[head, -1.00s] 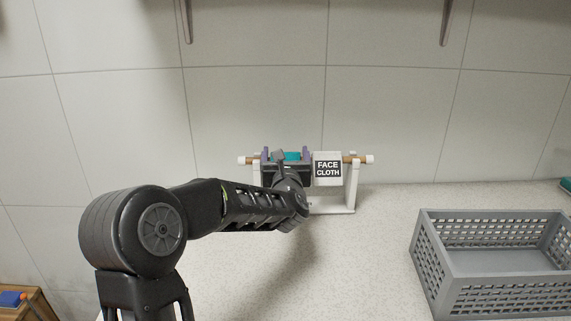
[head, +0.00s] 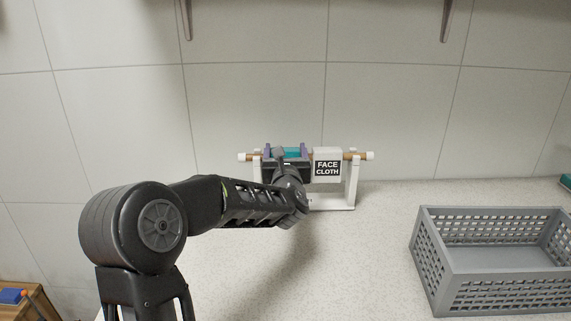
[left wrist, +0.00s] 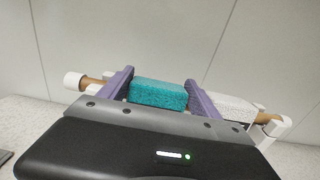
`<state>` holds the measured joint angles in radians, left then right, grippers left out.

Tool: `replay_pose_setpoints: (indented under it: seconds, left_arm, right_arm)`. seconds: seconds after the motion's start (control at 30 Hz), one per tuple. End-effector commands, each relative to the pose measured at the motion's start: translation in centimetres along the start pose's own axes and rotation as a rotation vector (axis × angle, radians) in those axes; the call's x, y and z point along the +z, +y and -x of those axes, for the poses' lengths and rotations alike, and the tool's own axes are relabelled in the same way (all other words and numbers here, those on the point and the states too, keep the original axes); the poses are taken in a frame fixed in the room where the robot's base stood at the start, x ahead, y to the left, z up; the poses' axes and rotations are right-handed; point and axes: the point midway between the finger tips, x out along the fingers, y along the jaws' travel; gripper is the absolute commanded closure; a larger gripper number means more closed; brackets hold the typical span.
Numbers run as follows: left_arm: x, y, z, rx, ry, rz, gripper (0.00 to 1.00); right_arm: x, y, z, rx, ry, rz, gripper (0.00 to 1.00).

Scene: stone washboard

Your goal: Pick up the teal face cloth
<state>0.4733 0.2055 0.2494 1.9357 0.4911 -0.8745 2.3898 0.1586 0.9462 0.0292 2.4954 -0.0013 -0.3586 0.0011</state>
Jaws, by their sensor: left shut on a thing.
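The teal face cloth (head: 291,153) hangs over the wooden rod of a small white rack (head: 352,185) against the wall. In the left wrist view the teal cloth (left wrist: 158,93) sits between the two purple fingers of my left gripper (left wrist: 160,95). The gripper is shut on the cloth's sides, and its fingers straddle the rod. In the head view my left gripper (head: 287,153) is at the rack's left half and hides the lower part of the cloth. My right gripper is not in view.
A white cloth (head: 328,152) with a "FACE CLOTH" label (head: 328,168) hangs close to the right of the gripper. A grey slatted basket (head: 490,215) stands on the speckled counter (head: 365,260) at right. Shelf brackets (head: 446,22) are above. The counter between rack and basket is clear.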

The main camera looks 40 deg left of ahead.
Motion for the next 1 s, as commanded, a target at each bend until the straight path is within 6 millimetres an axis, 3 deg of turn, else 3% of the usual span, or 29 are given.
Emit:
replay_pose_setpoints:
  seconds: [0.17, 0.47, 0.57, 1.0]
  left_arm:
    - [-0.7, -0.1, 0.1, -0.002, 0.014, -0.001, 0.67]
    - [-0.4, -0.1, 0.0, -0.003, 0.013, -0.001, 0.67]
    - [0.7, -0.1, 0.0, -0.002, 0.009, 0.0, 0.67]
    - [8.8, -0.1, 0.0, -0.002, 0.002, 0.001, 0.67]
  right_arm:
    - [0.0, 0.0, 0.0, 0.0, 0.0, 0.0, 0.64]
    - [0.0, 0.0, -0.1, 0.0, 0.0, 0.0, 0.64]
    - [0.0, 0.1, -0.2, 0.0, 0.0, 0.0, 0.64]
    - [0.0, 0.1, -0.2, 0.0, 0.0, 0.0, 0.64]
